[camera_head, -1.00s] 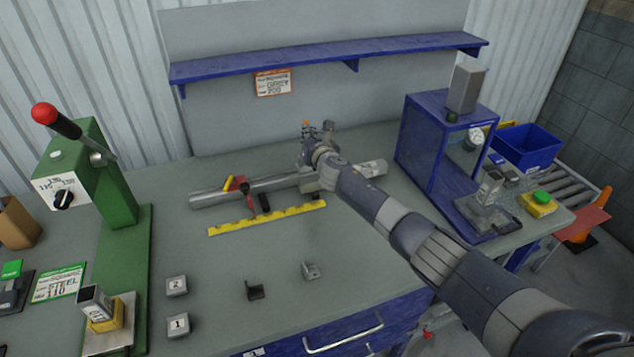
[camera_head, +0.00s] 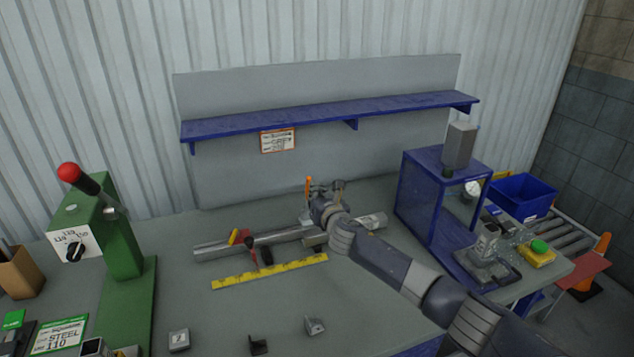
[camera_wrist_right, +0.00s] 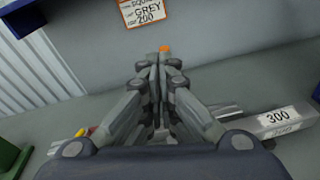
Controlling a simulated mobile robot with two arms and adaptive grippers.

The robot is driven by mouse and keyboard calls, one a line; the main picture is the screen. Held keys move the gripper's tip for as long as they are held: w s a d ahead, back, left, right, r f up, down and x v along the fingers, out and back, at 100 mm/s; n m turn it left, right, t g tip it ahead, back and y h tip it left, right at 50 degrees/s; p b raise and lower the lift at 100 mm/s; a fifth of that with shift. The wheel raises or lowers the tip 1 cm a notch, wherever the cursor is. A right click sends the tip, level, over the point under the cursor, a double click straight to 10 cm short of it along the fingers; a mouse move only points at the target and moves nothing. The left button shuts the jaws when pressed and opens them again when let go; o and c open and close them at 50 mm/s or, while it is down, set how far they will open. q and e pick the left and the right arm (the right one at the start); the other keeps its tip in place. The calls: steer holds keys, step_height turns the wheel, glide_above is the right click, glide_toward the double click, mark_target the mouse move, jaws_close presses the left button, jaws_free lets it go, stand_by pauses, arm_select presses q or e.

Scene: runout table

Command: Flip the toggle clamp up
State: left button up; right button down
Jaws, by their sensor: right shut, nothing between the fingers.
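My right gripper (camera_head: 336,186) is over the back of the bench, pointing away toward the grey back panel. Its fingers are together and empty in the right wrist view (camera_wrist_right: 157,85). An orange-tipped upright handle (camera_head: 308,186), which looks like the toggle clamp's, stands just left of the fingers in the head view. In the wrist view its orange tip (camera_wrist_right: 165,48) shows just beyond the fingertips. The fingers and wrist hide most of the clamp body, and I cannot tell whether they touch it. My left gripper is not in view.
A metal bar (camera_head: 215,250) with a red and yellow stop lies left of my arm, behind a yellow ruler strip (camera_head: 270,271). A blue shelf (camera_head: 330,116) hangs above. A green lever press (camera_head: 122,245) stands left, a blue frame (camera_head: 418,190) right.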

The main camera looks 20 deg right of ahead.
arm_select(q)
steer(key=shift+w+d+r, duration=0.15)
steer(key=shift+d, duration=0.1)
arm_select(e)
steer(key=s+r, duration=0.2)
steer(key=r, duration=0.1)
steer(key=s+r, duration=0.1)
steer(key=shift+a+r, duration=0.3)
steer(key=shift+r, duration=0.05)
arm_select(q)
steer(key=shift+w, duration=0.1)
